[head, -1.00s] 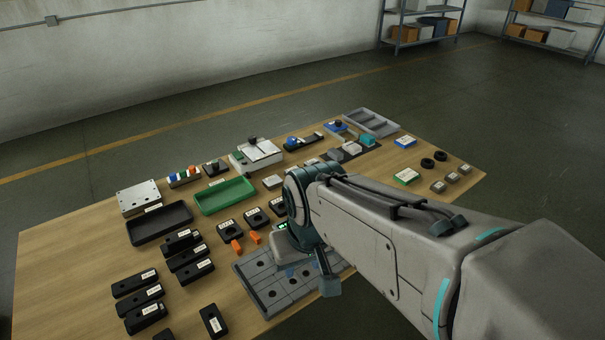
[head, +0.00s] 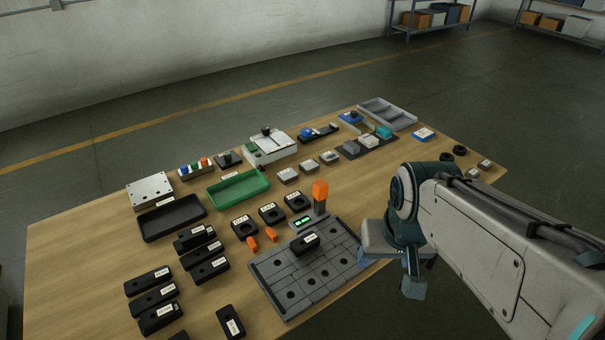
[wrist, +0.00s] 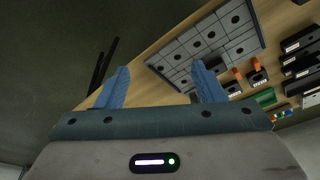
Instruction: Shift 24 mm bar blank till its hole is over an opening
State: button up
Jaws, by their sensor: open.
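A grey plate (head: 278,271) of jointed tiles with several round openings lies near the table's front edge. A black bar blank (head: 304,244) with a white label lies on its far part; the label is too small to read, and I cannot tell its hole or whether that sits over an opening. My gripper (head: 388,271) is right of the plate, apart from the blank. In the wrist view its blue fingers (wrist: 160,88) are spread, with nothing between them.
A dark post with an orange top (head: 320,191) and a small green display (head: 303,221) stand at the plate's far edge. Several black labelled blocks (head: 155,297) lie left. Black holed blocks (head: 271,213) and orange pieces (head: 253,244) lie behind. A green tray (head: 239,190) is farther back.

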jog(key=w+a+m+g, duration=0.1)
jog(key=w+a+m, duration=0.45)
jog(key=w, duration=0.45)
jog(key=m+g+b, duration=0.2)
jog(key=m, duration=0.3)
send_over(300, 240)
jog(key=s, duration=0.1)
notch_tip(300, 240, down, 4)
jog(key=shift+d+f, duration=0.1)
jog(key=shift+f, duration=0.1)
jog(key=shift+f, duration=0.1)
notch_tip(300, 240, down, 14)
jog(key=shift+r, duration=0.2)
jog(key=shift+s, duration=0.1)
grip_shut()
